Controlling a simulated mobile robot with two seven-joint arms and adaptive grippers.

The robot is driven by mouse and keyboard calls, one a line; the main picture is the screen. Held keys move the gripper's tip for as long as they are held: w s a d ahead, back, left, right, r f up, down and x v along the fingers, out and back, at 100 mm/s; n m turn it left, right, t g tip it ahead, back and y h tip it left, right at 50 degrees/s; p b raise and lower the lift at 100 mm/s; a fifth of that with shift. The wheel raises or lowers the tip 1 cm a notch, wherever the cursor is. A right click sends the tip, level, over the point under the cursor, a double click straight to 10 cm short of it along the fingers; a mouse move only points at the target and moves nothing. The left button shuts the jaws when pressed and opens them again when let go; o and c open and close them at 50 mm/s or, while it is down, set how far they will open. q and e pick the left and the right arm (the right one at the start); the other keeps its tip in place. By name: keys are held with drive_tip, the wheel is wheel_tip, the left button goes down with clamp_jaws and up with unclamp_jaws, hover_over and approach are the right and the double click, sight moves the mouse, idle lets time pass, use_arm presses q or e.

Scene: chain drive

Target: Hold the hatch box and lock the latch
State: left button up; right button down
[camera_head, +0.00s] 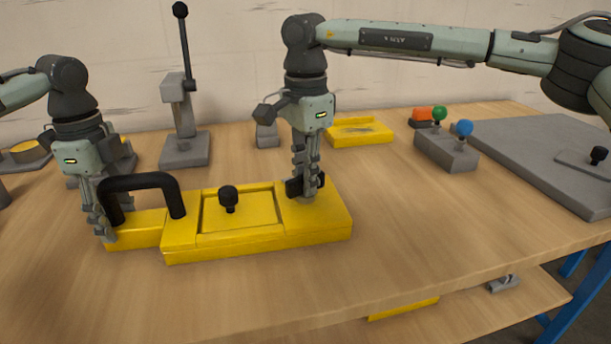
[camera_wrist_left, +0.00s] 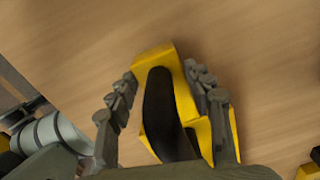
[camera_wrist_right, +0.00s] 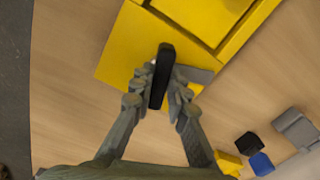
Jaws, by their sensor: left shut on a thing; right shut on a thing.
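The yellow hatch box (camera_head: 262,239) lies on the table in the head view, with a black arched handle (camera_head: 142,181) at its left end and a black-knobbed hatch lid (camera_head: 255,212) in its middle. My left gripper (camera_head: 103,228) is shut on the box's left end; in the left wrist view its fingers (camera_wrist_left: 168,105) flank the yellow end block, with the handle between them. My right gripper (camera_head: 305,190) is shut on the black latch (camera_wrist_right: 161,76) at the box's right end. The fingers partly hide the latch in the head view, so its lock state is unclear there.
A grey lever stand (camera_head: 183,148) is behind the box. A yellow tray (camera_head: 359,131) and a grey block with coloured knobs (camera_head: 446,150) stand further back. A large grey plate (camera_head: 545,155) lies at right. The table front is clear.

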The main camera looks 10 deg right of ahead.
use_arm(q)
drive_tip(key=shift+s+d, duration=0.1)
use_arm(e)
drive_tip(key=n, duration=0.7)
drive_tip(key=shift+a+r, duration=0.1)
drive_tip(key=n, duration=0.7)
idle(0.5)
drive_tip(key=c, duration=1.5)
unclamp_jaws()
wheel_tip(320, 180, up, 12)
